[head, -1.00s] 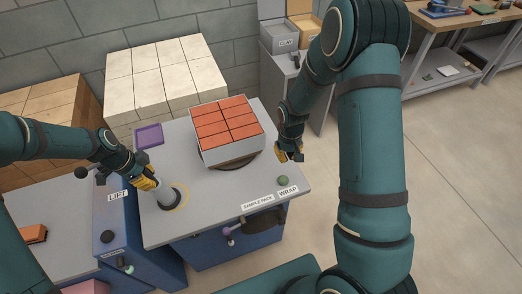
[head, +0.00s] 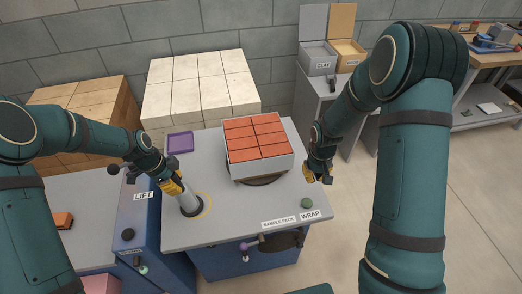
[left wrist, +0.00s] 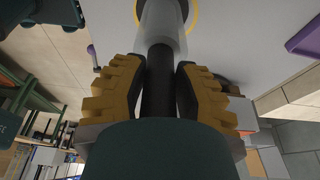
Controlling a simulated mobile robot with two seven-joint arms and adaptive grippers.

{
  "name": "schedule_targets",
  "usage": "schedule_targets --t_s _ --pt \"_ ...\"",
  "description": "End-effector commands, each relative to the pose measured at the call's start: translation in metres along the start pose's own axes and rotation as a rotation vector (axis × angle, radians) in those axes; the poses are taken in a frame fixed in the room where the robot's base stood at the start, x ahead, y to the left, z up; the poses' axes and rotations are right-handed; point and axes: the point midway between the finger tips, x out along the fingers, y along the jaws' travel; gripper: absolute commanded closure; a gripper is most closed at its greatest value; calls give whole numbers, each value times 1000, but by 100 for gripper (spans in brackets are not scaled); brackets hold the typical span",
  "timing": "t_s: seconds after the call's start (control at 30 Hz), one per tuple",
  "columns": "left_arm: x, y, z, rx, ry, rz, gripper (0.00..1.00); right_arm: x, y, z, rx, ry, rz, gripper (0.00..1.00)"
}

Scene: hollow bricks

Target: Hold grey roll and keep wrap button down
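The grey roll (head: 187,201) stands in a dark ring on the grey worktop, inside a yellow circle. My left gripper (head: 174,186) is at its upper end. In the left wrist view its yellow fingers (left wrist: 160,85) are closed around the roll's dark core (left wrist: 158,80), below the pale cylinder (left wrist: 160,25). The green wrap button (head: 307,203) is at the worktop's front right, behind the WRAP label (head: 310,215). My right gripper (head: 315,177) is beyond and above the button, apart from it; its finger opening is too small to judge.
A pack of orange bricks (head: 258,135) with pale grey sides stands on a dark round turntable (head: 262,180) mid-worktop. A purple tray (head: 180,142) lies at the back left. The LIFT panel (head: 143,196) stands left. Pale block stacks (head: 200,80) stand behind.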

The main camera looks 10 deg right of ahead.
Motion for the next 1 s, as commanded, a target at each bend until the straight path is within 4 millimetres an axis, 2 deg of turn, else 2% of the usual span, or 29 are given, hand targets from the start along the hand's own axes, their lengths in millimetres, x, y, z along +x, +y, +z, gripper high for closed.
schedule_targets --t_s 0.03,0.07,0.47,0.57,1.0 --pt "0 0 0 0 0 -1 50 0 0 0 0 0 0 100" --pt "0 0 0 0 0 -1 41 0 0 0 0 0 0 100" --pt "-6 -1 0 0 0 -2 41 0 0 0 0 0 0 100" --pt "-18 -1 0 -1 0 -3 41 0 0 0 0 0 0 100" --pt "-101 -1 0 0 0 -4 41 0 0 0 0 0 0 100"
